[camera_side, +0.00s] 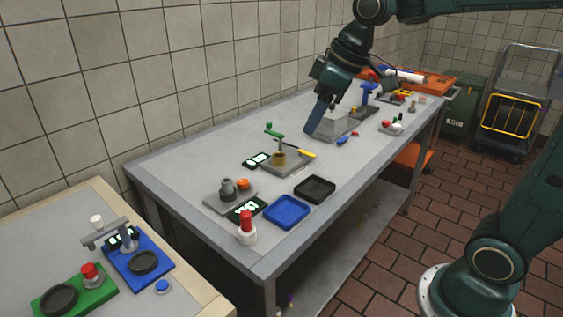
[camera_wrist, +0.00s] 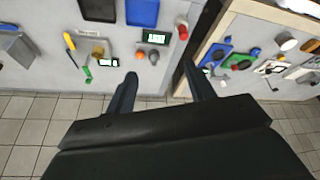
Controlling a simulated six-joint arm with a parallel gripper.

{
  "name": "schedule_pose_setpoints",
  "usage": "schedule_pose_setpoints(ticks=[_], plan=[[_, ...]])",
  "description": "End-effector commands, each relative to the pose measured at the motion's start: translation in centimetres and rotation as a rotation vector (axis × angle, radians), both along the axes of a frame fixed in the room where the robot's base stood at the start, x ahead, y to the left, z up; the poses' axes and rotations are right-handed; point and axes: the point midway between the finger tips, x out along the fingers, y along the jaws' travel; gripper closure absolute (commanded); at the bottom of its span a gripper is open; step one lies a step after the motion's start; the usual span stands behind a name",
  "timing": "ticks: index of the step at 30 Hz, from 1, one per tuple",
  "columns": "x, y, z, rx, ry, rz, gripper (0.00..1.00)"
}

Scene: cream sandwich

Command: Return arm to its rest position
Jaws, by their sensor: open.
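My gripper (camera_side: 316,118) hangs from the arm over the back part of the long grey table (camera_side: 190,165) in the side view. In the wrist view my gripper (camera_wrist: 160,75) shows two dark fingers spread apart, with nothing between them. It is open and empty.
A blue tray (camera_side: 286,212) and a black tray (camera_side: 315,189) lie at the table's near end. A red-capped bottle (camera_side: 246,228) stands beside them. A stand with a green lever (camera_side: 275,131) is mid-table. A second table (camera_side: 30,240) is at lower left.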

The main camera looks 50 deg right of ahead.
Motion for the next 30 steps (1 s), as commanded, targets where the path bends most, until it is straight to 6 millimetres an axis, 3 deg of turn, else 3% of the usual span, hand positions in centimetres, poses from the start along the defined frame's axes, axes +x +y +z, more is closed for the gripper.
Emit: schedule_pose_setpoints(ticks=[10,18,24,30], plan=[[-8.1,0.5,-0.3,0.017,-0.036,-0.167,0.46],[-13.8,0.2,-2.0,0.037,-0.065,-0.297,0.46],[-16.5,-0.2,-3.4,0.052,-0.081,-0.368,0.46],[-17.5,-0.3,-4.1,0.058,-0.085,-0.394,0.46]])
